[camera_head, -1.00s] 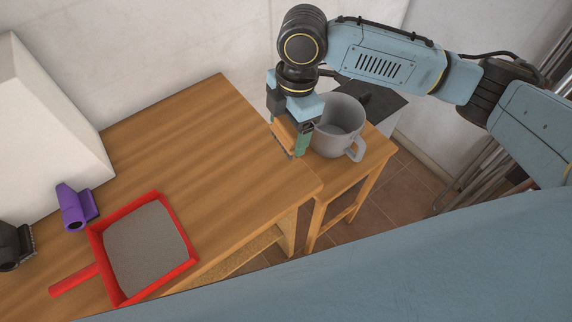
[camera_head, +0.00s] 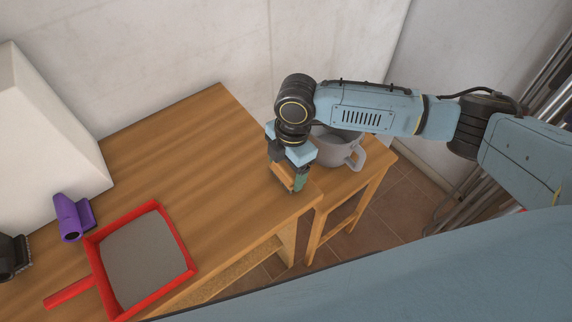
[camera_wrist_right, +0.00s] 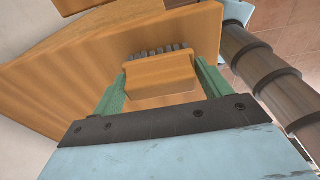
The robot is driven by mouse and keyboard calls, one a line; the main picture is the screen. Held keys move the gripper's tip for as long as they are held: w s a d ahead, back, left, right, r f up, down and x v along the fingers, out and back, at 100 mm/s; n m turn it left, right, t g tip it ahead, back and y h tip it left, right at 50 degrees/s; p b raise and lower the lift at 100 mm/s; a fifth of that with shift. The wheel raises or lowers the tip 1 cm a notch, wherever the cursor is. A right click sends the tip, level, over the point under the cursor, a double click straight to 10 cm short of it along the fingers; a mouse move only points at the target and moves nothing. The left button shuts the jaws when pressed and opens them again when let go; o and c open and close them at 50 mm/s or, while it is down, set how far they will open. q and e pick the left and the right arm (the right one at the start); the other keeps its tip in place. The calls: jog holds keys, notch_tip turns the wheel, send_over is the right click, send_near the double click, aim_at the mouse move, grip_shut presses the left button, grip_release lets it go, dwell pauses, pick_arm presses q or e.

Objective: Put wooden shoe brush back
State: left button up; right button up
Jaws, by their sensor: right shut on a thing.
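The wooden shoe brush (camera_head: 281,175) is between the fingers of my right gripper (camera_head: 287,180), near the right end of the large wooden table (camera_head: 190,150). In the right wrist view my right gripper (camera_wrist_right: 160,78) has its green fingers shut on the sides of the brush's wooden block (camera_wrist_right: 160,76). Dark bristles (camera_wrist_right: 158,52) show at the block's far edge. I cannot tell whether the brush touches the tabletop. My left gripper is not in view.
A grey mug (camera_head: 340,150) stands on a smaller wooden table (camera_head: 372,172) to the right, partly behind my right arm. The table's middle is clear.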

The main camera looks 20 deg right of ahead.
jog(key=o, duration=0.9)
jog(key=shift+f, duration=0.1)
jog(key=r, duration=0.4)
jog(key=d+r, duration=0.1)
jog(key=r, duration=0.7)
jog(key=shift+w+d+r+p, duration=0.15)
jog(key=shift+w+d+p, duration=0.1)
jog(key=shift+p, duration=0.15)
